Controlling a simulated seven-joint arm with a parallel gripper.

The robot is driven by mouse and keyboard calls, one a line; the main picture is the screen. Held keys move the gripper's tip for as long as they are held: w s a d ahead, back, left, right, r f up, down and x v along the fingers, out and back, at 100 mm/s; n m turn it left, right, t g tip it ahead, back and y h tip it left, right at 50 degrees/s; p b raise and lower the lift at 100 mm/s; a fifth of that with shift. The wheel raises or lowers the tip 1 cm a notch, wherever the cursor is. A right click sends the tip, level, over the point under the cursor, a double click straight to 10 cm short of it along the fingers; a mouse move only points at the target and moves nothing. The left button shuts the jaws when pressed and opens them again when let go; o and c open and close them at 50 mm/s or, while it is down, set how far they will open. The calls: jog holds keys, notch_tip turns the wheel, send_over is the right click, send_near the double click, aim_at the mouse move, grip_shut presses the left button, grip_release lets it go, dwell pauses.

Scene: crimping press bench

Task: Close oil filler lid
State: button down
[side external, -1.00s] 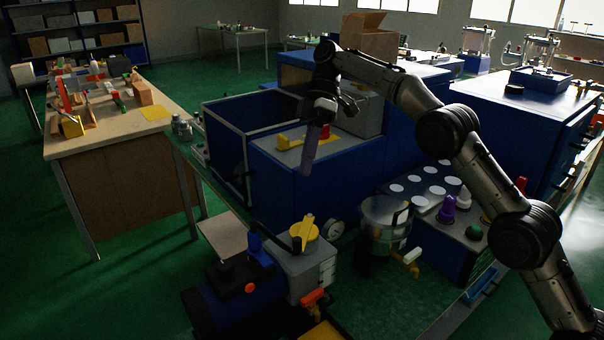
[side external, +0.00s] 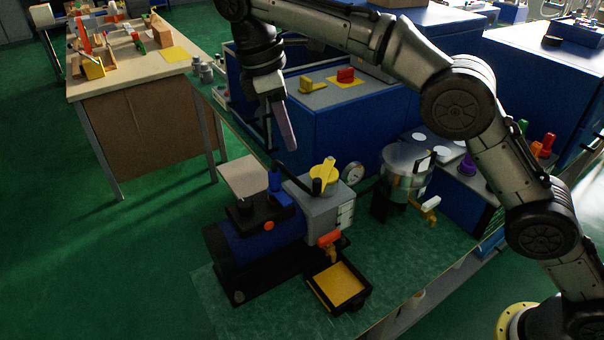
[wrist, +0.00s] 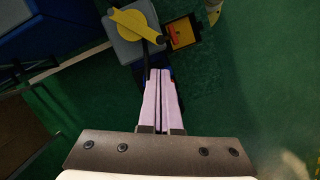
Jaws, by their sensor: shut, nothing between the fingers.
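The oil filler lid (side external: 323,178) looks like a yellow round cap with a raised yellow bar. It sits on top of the grey box (side external: 318,205) of the blue and black pump unit (side external: 262,240). I cannot tell whether it is fully closed. In the wrist view the lid (wrist: 140,26) is beyond my fingertips, slightly left. My gripper (side external: 289,147), with long pale purple fingers, points down, above and to the left of the lid and apart from it. In the wrist view the gripper (wrist: 162,72) is shut and empty, its fingers side by side.
A black lever (side external: 317,186) stands beside the lid. A gauge (side external: 352,173), a clear vessel (side external: 408,170) and a black tray with a yellow bottom (side external: 340,285) are close by. A blue cabinet (side external: 340,135) stands behind. Open green bench lies in front.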

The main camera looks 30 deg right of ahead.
aim_at(313, 190)
jog(key=x, duration=0.9)
jog(key=shift+f, duration=0.3)
jog(key=shift+s+d, duration=0.1)
jog(key=shift+s+d+n, duration=0.3)
jog(key=shift+s+d, duration=0.2)
jog(key=shift+w, duration=0.1)
jog(key=shift+w+a, duration=0.1)
jog(key=w+v, duration=0.1)
jog(key=v, duration=0.9)
jog(key=shift+a, duration=0.35)
